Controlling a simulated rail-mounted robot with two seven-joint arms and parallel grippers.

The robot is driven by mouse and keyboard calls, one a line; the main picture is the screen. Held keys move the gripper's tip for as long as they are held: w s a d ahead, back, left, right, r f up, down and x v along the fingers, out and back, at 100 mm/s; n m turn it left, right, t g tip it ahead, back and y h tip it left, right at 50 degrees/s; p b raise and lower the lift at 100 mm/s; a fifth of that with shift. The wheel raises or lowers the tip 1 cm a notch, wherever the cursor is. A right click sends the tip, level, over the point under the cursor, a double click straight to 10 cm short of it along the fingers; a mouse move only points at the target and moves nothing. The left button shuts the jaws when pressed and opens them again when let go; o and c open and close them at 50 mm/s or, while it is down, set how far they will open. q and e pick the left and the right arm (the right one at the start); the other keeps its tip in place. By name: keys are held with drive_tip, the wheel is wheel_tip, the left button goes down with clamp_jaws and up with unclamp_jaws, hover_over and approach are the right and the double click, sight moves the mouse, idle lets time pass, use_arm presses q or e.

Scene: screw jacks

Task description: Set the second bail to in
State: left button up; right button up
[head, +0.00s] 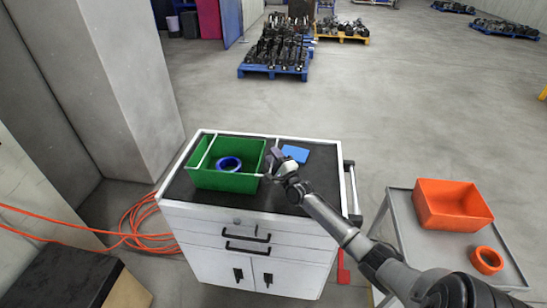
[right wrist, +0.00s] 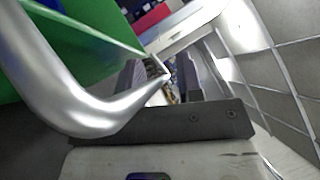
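A green bin (head: 226,179) stands on the dark top of the white cabinet, with a blue ring (head: 229,164) inside it. One thin pale bail (head: 207,150) crosses over the left part of the bin. A thick silver bail (right wrist: 95,117) fills the left of the right wrist view, bending toward my fingers. My right gripper (head: 274,159) is at the bin's right side. In the right wrist view its two fingers (right wrist: 160,82) stand apart, with a gap between them. The bail's far bend is close to the fingers; I cannot tell whether they touch. My left gripper is not in view.
A blue flat block (head: 295,154) lies behind my right gripper on the cabinet top (head: 262,202). A grey cart (head: 456,246) at right holds an orange bin (head: 452,206) and an orange ring (head: 487,260). An orange hose (head: 137,222) lies on the floor at left.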

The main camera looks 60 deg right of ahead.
clamp_jaws()
